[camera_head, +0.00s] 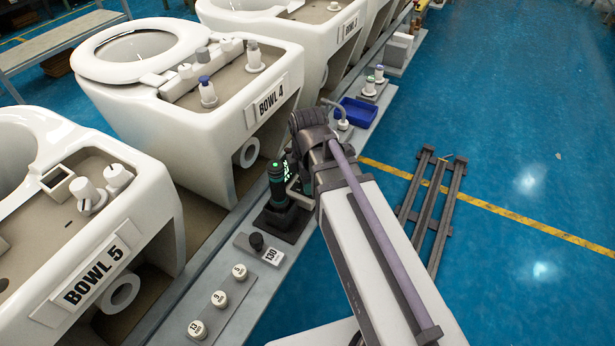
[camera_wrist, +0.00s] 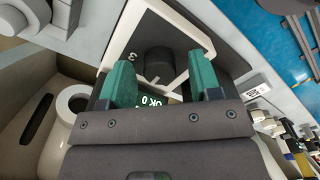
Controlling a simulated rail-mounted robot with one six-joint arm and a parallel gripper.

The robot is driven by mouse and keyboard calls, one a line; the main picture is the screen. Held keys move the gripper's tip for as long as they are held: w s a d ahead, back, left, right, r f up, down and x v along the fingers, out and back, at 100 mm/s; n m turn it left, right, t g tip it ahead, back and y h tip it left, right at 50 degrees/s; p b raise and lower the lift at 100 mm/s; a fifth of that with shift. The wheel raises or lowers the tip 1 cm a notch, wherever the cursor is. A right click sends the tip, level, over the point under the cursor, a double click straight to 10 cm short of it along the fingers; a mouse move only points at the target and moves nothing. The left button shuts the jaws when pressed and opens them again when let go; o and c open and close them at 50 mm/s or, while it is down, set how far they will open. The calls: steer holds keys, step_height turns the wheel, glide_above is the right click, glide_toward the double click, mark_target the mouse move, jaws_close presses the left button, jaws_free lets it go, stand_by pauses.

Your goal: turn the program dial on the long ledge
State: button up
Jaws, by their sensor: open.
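My gripper (camera_head: 283,190) points down over a dark block (camera_head: 283,222) on the long ledge. In the wrist view my gripper (camera_wrist: 161,76) is open, with its green pads apart and nothing clasped. A dark round knob, seemingly the program dial (camera_wrist: 160,60), shows between the pads, inside a pale frame (camera_wrist: 130,28) with a number mark beside it. I cannot tell if the pads touch it. The fingers and wrist hide the knob in the head view. Green lit text reading "OK 0" (camera_wrist: 152,103) shows just below the knob.
A blue tray (camera_head: 357,112) lies farther along. Bowl 4 (camera_head: 215,110) and Bowl 5 (camera_head: 150,215) stand close on the left.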

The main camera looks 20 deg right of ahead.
step_height(320, 180, up, 11)
steer(key=p, duration=1.1)
steer(key=shift+f, duration=0.1)
steer(key=s+m, duration=0.6)
steer(key=m, duration=1.2)
step_height(320, 180, up, 12)
steer(key=p, duration=1.2)
steer(key=shift+w+d, duration=0.15)
steer(key=shift+w, duration=0.3)
